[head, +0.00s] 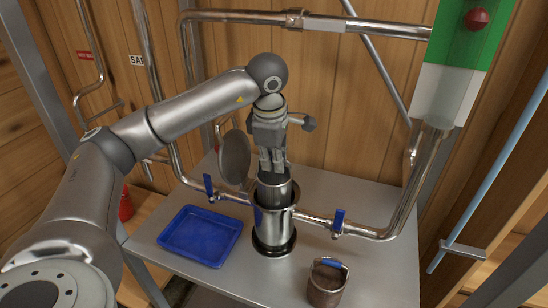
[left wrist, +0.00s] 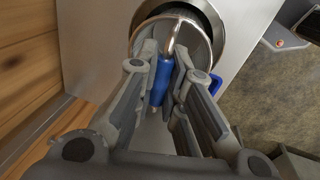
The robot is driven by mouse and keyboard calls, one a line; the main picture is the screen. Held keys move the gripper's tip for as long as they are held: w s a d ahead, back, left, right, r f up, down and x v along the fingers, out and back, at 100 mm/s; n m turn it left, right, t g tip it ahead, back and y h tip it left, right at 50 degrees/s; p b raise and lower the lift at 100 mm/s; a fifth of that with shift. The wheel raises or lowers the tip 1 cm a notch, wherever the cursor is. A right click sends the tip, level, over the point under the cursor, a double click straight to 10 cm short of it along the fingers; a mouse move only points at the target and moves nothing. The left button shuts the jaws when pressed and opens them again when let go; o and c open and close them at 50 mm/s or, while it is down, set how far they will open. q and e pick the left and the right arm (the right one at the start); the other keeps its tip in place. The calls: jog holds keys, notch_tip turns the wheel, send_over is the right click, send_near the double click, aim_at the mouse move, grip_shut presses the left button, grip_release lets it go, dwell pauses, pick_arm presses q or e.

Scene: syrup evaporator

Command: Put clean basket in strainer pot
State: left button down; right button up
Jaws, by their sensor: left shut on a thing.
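The clean basket (head: 275,188) is a grey metal cylinder with a blue grip on its bail handle (left wrist: 160,84). My left gripper (head: 272,167) points down and is shut on that grip. The basket is upright over the mouth of the strainer pot (head: 271,229), a shiny upright steel cylinder with a dark base. Its lower end meets the pot's rim in the head view; I cannot tell how far inside it is. In the left wrist view the fingers (left wrist: 164,65) close around the blue grip. My right gripper is not in view.
A brownish basket (head: 326,284) with a blue grip stands on the grey table (head: 375,270), front right. A blue tray (head: 200,236) lies left of the pot. A round metal lid (head: 235,157) stands behind. Pipes with blue valve handles (head: 338,220) flank the pot.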

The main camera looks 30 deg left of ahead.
aim_at(274, 174)
pick_arm(q)
jog(key=shift+f+b, duration=1.3)
jog(key=shift+f, duration=0.6)
jog(key=shift+f+b, duration=1.95)
jog(key=shift+f, duration=0.5)
jog(key=shift+f+b, duration=0.2)
jog(key=shift+b, duration=0.1)
